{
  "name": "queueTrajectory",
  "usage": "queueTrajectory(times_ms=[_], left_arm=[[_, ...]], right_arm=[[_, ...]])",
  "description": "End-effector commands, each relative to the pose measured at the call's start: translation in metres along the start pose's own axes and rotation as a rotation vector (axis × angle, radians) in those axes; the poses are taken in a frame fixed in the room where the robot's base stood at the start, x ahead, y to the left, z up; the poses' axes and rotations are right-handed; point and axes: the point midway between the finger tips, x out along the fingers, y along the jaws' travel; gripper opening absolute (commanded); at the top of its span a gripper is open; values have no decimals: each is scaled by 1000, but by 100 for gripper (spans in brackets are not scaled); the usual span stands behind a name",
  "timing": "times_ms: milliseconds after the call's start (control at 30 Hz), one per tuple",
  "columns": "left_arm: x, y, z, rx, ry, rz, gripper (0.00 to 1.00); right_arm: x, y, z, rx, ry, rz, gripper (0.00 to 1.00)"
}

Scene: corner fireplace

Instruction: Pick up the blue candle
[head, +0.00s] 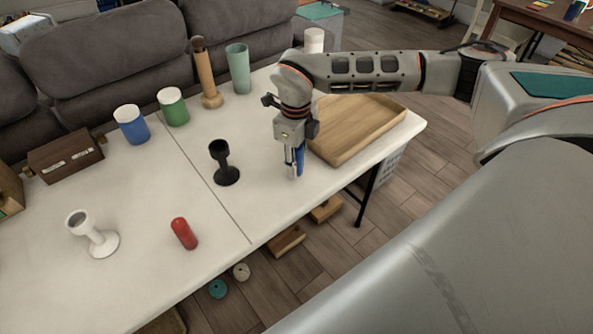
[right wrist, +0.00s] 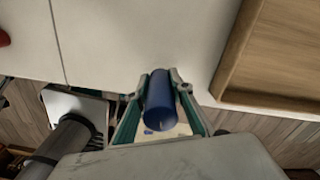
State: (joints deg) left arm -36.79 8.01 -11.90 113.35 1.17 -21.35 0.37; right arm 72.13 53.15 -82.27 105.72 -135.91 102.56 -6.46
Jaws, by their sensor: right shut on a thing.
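The blue candle (right wrist: 160,100) is a short dark-blue cylinder, seen between the two fingers of my right gripper (right wrist: 160,92) in the right wrist view. My right gripper (head: 295,170) is shut on it. In the head view the gripper points down over the white table, between the black candle holder and the wooden tray. Only a strip of the blue candle (head: 300,160) shows there, the rest hidden behind the fingers. I cannot tell whether the candle's lower end touches the table.
A wooden tray (head: 362,148) lies right of the gripper. A black candle holder (head: 222,165) stands to its left. A red candle (head: 184,233) and a white holder (head: 98,240) are at front left. Cups and a wooden bottle (head: 206,80) stand at the back. The table's front edge is close.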

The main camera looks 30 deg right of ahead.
Motion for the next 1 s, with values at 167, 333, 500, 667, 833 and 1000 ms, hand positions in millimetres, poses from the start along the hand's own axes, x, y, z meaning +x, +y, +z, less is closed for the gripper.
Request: queueTrajectory(times_ms=[167, 333, 500, 667, 833, 1000], left_arm=[[-3, 0, -6, -5, 4, 2, 40], [-4, 2, -4, -9, -2, 6, 40], [-6, 3, -2, -9, -9, 7, 40], [-7, 3, -5, -8, -7, 7, 40], [-8, 2, -8, -7, -3, 6, 40], [-8, 2, -10, -7, 0, 6, 40]], right_arm=[[-54, -1, 1, 1, -7, -4, 0], [-100, -1, 1, 1, -7, -3, 0], [-132, -1, 1, 0, -5, -3, 0], [-150, 0, 0, 1, -2, -1, 0], [-156, 0, 0, 1, 0, -1, 0], [-156, 0, 0, 1, 0, -1, 0]])
